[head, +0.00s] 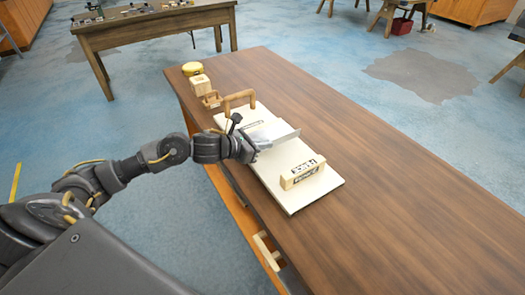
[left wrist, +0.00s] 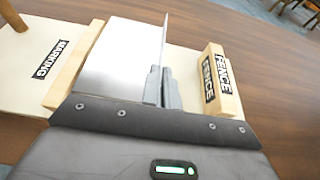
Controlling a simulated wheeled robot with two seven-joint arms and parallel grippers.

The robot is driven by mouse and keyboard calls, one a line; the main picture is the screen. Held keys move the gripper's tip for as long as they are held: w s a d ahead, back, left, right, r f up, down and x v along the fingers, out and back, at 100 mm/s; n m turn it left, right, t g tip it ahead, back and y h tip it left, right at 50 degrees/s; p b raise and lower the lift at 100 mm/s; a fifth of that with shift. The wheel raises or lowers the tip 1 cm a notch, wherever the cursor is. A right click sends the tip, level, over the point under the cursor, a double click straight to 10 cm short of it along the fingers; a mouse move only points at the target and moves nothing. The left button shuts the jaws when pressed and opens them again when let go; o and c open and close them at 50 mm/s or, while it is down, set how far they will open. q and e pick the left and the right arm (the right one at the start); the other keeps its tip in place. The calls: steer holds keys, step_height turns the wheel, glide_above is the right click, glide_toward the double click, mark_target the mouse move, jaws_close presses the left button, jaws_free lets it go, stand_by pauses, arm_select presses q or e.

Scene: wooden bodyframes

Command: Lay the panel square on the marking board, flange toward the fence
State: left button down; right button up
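The pale marking board (head: 292,203) lies on the workbench. Its fence (head: 303,172) is a wooden block labelled FENCE, also in the left wrist view (left wrist: 221,85). The panel (head: 271,133) is a thin grey sheet with an upright flange along its fence-side edge. In the left wrist view the panel (left wrist: 112,60) lies between a wooden strip (left wrist: 75,65) and the fence, with a gap before the fence. My left gripper (left wrist: 164,88) has its fingers closed around the flange. Whether the panel touches the board I cannot tell. My right gripper is not in view.
A wooden handle (head: 239,98) stands at the board's far end. Beyond it are wooden blocks (head: 200,85) and a yellow round item (head: 192,68). The bench (head: 400,170) is clear to the right. Another table (head: 150,25) stands behind.

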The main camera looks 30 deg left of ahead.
mark_target(262, 159)
arm_select(q)
steer(key=shift+w+a+f, duration=0.5)
steer(key=shift+w+f, duration=0.1)
steer(key=shift+f, duration=0.25)
steer(key=shift+w+a+f, duration=0.2)
steer(key=shift+f, duration=0.15)
step_height(262, 159, down, 3)
steer(key=shift+w+f+p, duration=0.1)
steer(key=shift+f+p, duration=0.05)
steer(key=shift+p, duration=0.55)
steer(key=c, duration=1.7)
jaws_free()
steer(key=shift+f, duration=0.1)
steer(key=shift+a, duration=0.1)
